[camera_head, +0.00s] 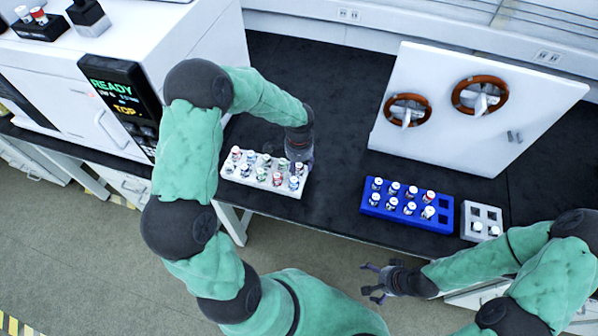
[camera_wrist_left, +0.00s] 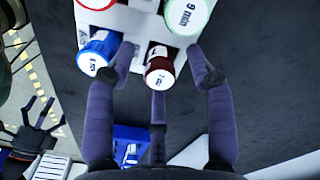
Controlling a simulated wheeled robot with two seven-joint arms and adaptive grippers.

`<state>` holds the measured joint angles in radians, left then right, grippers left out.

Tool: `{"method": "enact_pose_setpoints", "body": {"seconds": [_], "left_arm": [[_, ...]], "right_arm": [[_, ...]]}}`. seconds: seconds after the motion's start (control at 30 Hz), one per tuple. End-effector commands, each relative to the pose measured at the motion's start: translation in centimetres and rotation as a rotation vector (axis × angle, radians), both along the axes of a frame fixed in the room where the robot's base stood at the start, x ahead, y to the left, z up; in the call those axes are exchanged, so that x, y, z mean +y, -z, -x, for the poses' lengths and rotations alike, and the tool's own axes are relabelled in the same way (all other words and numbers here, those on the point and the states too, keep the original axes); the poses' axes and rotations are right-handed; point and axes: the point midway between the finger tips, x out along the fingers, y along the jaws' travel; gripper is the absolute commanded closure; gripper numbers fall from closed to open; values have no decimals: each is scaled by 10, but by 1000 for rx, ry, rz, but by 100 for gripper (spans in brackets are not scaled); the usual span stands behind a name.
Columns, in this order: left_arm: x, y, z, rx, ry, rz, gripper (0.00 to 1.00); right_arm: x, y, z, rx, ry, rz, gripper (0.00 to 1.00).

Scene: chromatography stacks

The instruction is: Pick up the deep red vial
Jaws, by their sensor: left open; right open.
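The deep red vial (camera_wrist_left: 160,67) stands in the white rack (camera_wrist_left: 143,18), with a white printed cap, in the left wrist view. My left gripper (camera_wrist_left: 164,64) is open, with its fingers around the vial and dark gaps at both sides. A blue vial (camera_wrist_left: 97,52) is close beside the left finger. In the head view my left gripper (camera_head: 300,150) is over the right end of the white rack (camera_head: 245,181) and partly covers that corner. My right gripper (camera_head: 376,282) is open and empty in front of the table, over the floor.
A blue rack (camera_head: 446,217) with several vials and a small grey rack (camera_head: 486,211) stand to the right. A white cabinet (camera_head: 440,130) with two round handles stands behind. Table between racks is clear.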

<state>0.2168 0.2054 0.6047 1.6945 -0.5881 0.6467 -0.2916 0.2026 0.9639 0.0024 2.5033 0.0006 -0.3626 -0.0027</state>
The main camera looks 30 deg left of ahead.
Motion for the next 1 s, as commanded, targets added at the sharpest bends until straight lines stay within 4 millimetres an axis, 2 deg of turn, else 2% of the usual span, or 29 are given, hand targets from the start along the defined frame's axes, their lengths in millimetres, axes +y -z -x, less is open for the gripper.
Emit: {"method": "enact_pose_setpoints", "body": {"seconds": [0.07,0.27,0.47,0.83,1.0], "left_arm": [[1,6,0,-1,-1,0,46],[0,6,-1,-2,-1,0,46],[0,6,-1,-2,-1,0,100],[0,5,-1,-2,-1,0,100],[0,-3,-1,-4,-1,0,100]], "right_arm": [[0,3,0,0,0,0,0],[0,2,0,0,0,0,0],[0,2,0,0,0,0,0],[0,1,0,0,0,0,0],[0,-1,0,0,0,0,0]]}}
